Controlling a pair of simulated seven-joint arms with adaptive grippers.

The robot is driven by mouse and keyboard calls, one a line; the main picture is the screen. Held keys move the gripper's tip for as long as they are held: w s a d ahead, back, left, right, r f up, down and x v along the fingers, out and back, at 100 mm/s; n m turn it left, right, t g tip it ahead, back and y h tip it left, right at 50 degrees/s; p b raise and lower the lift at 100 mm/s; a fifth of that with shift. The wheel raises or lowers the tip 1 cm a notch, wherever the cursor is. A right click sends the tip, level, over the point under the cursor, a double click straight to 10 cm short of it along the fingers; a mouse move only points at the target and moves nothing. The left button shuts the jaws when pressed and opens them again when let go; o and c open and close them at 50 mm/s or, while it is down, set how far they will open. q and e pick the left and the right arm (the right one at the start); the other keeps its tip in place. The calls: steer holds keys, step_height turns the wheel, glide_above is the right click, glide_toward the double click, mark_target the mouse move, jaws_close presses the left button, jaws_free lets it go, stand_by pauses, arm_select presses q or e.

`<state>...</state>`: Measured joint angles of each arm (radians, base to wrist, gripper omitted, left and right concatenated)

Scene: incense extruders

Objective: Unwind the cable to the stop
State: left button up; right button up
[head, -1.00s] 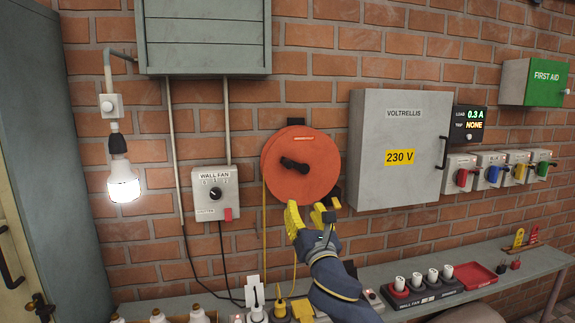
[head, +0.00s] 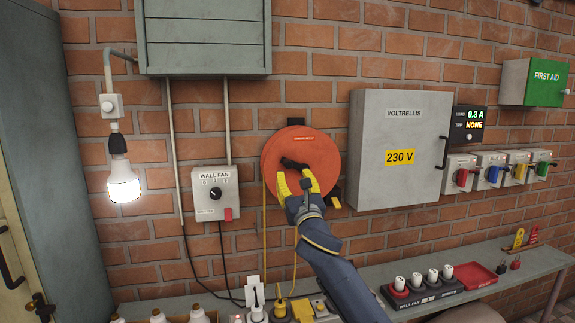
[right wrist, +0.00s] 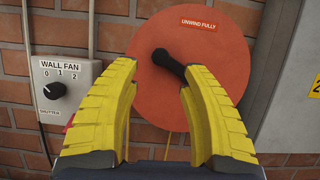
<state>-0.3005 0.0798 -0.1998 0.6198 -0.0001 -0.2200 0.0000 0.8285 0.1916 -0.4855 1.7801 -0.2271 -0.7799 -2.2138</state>
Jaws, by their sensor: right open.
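The orange cable reel (head: 322,150) is mounted on the brick wall, with a black crank handle (head: 292,163) across its face. In the right wrist view the reel (right wrist: 220,85) carries a label reading "UNWIND FULLY", and the handle (right wrist: 170,65) slants down to the right toward my fingers. Yellow cable (head: 264,230) hangs from the reel's left side toward the bench. My right gripper (head: 294,172) is open in front of the reel, its yellow fingers (right wrist: 160,90) spread on either side of the handle's lower end. I cannot tell whether they touch it. My left gripper is not in view.
A wall fan switch (head: 214,193) is left of the reel, and a grey 230 V cabinet (head: 372,150) is close on its right. Below, a bench (head: 490,262) holds plugs, a socket strip (head: 425,292) and a red tray (head: 476,275). A lit bulb (head: 123,183) hangs at the left.

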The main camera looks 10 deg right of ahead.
mark_target(289, 168)
steer(key=x, duration=0.7)
steer(key=shift+w, duration=0.2)
steer(key=shift+c, duration=0.4)
jaws_close()
steer(key=shift+r, duration=0.1)
